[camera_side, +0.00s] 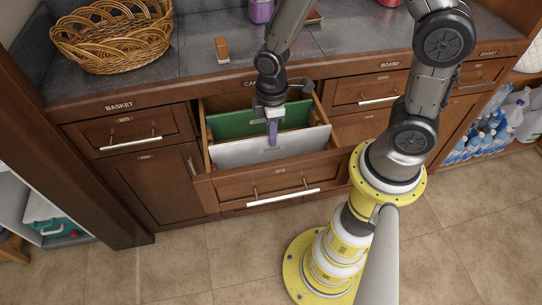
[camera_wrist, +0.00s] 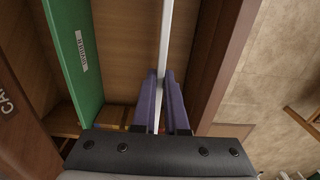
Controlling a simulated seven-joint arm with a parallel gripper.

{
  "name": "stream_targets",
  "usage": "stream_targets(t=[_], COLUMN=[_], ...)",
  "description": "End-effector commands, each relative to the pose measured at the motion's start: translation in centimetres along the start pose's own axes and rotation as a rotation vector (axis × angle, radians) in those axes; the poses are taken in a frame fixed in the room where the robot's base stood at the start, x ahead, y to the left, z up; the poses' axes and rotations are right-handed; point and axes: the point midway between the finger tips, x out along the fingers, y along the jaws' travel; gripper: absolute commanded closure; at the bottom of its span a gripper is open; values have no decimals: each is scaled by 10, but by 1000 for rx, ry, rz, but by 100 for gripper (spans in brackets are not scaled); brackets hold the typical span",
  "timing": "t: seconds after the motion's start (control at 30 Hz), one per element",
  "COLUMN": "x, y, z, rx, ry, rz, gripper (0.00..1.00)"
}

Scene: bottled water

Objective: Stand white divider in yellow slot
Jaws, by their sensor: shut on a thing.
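The white divider (camera_side: 240,152) stands roughly upright inside the open drawer, near its front panel. In the wrist view it shows edge-on as a thin white strip (camera_wrist: 165,35). My gripper (camera_side: 272,133) is over the drawer, its purple fingers (camera_wrist: 160,102) shut on the divider's upper edge, one on each side. A green divider (camera_side: 233,122) stands behind the white one, apart from it; it also shows at the left of the wrist view (camera_wrist: 75,55). I cannot make out a yellow slot; the divider's lower edge and whether it is seated are hidden.
The open drawer (camera_side: 262,178) has wooden side walls and a handled front. The counter above holds a wicker basket (camera_side: 110,38), an orange-brown block (camera_side: 222,48) and a purple bottle (camera_side: 261,10). Shelves with bottles (camera_side: 490,130) stand at the right.

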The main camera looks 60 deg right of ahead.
Motion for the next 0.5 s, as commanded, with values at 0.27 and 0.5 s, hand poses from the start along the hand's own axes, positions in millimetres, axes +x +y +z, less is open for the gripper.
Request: stream_targets(t=[0.27,0.5], x=[-13,-24], y=[0,0], z=[0,0], rx=[0,0], ry=[1,2], rz=[1,1], gripper=[100,100])
